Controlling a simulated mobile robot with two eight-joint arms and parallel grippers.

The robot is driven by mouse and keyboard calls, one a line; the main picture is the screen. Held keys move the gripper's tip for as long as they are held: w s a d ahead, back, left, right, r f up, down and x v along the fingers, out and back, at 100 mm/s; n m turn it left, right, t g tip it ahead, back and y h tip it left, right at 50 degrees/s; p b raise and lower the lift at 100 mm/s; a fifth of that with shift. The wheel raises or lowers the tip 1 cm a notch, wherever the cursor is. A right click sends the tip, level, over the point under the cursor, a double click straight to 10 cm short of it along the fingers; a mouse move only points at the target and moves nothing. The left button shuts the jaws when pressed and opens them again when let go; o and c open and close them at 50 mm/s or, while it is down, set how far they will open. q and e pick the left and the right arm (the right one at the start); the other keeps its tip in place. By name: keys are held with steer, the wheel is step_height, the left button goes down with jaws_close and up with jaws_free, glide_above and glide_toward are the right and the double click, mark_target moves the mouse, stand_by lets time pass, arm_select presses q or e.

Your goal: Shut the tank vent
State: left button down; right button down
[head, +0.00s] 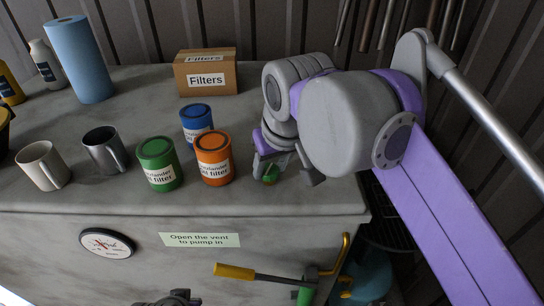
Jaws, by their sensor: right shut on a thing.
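The tank appears to be the large grey box-like body (50,222), with a flat top and a label (200,240) on its front reading "Open the vent to pump in". A small green part (271,174), apparently the vent's knob, is near the right end of the top. My right gripper (282,172) reaches down over it from the right and is shut on it. The fingers and wrist hide much of the knob, so its turn position cannot be told.
Orange (214,158), green (160,164) and blue (196,122) filter cans stand left of my right gripper. Two mugs (42,165), a Filters box (206,73) and a blue roll (79,60) also stand on top. A yellow-handled lever (235,271) and gauge (107,243) are in front.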

steer(key=m+p, duration=0.1)
steer(key=m, duration=0.1)
steer(key=m+h+p, duration=0.2)
steer(key=m, duration=0.1)
steer(key=shift+a+r+m, duration=0.25)
steer(key=shift+a+m, duration=0.05)
steer(key=shift+m+h+p, duration=0.5)
steer(key=shift+m+p, duration=0.2)
steer(key=shift+m, duration=0.2)
steer(key=m+h+p, duration=0.1)
steer(key=m, duration=0.2)
steer(key=shift+w+a+f, duration=0.1)
steer(key=shift+a, duration=0.05)
arm_select(q)
steer(key=w+r+t+p, duration=0.1)
steer(key=w+r, duration=0.3)
steer(key=r, duration=0.6)
steer(key=shift+w, duration=0.25)
arm_select(e)
steer(key=shift+a+f+m+g+h, duration=0.1)
steer(key=shift+m+g+h, duration=0.35)
steer(key=shift+m, duration=1.05)
arm_select(q)
steer(key=shift+r, duration=0.1)
arm_select(e)
steer(key=shift+c, duration=1.8)
jaws_free()
